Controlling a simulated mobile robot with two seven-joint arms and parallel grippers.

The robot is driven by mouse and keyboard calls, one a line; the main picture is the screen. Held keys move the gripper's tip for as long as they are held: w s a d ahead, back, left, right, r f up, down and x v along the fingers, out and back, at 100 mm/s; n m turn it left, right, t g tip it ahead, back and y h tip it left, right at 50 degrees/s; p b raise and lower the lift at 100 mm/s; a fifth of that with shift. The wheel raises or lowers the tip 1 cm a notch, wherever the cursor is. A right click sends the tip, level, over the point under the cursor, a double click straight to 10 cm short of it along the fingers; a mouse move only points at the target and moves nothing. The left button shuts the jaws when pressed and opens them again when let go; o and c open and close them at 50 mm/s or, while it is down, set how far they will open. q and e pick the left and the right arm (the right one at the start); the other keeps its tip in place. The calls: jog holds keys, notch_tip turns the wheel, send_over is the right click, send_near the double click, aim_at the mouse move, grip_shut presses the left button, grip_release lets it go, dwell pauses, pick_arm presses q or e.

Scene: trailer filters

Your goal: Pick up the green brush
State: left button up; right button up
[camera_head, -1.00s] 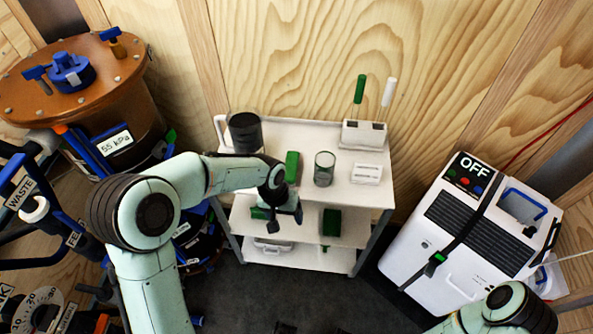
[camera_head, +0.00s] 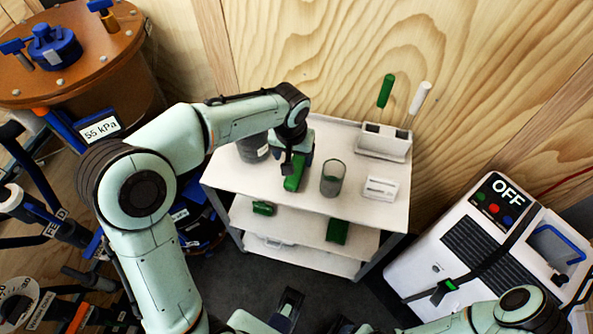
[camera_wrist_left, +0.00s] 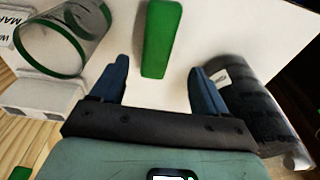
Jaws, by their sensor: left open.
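A long green block-like piece (camera_head: 293,180), which may be the brush, lies on the top shelf of the white cart (camera_head: 235,180). My left gripper (camera_head: 296,165) is over its far part and hides some of it. In the left wrist view the open fingers (camera_wrist_left: 157,88) are on either side of the near end of the green piece (camera_wrist_left: 161,40), apart from it. A green-handled tool (camera_head: 386,91) stands upright beside a white-handled one (camera_head: 419,98) in a white holder (camera_head: 384,141) at the cart's back right.
A glass beaker (camera_head: 332,179) with a green rim stands right of the green piece. A dark canister (camera_head: 254,148) stands left of it, partly behind my arm. A small white labelled block (camera_head: 381,189) lies at the right. Green items (camera_head: 337,231) lie on the lower shelf.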

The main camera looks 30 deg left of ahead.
aim_at(296, 168)
pick_arm(q)
jog(key=shift+w+f, duration=0.15)
jog(key=shift+f, duration=0.7)
notch_tip(296, 168, down, 4)
jog(key=shift+d+f+b, duration=0.15)
jog(key=shift+b, duration=0.25)
jog(key=shift+w+f, duration=0.15)
jog(key=shift+f, duration=0.3)
jog(key=c, duration=1.2)
notch_tip(296, 168, up, 20)
jog(key=p, duration=0.3)
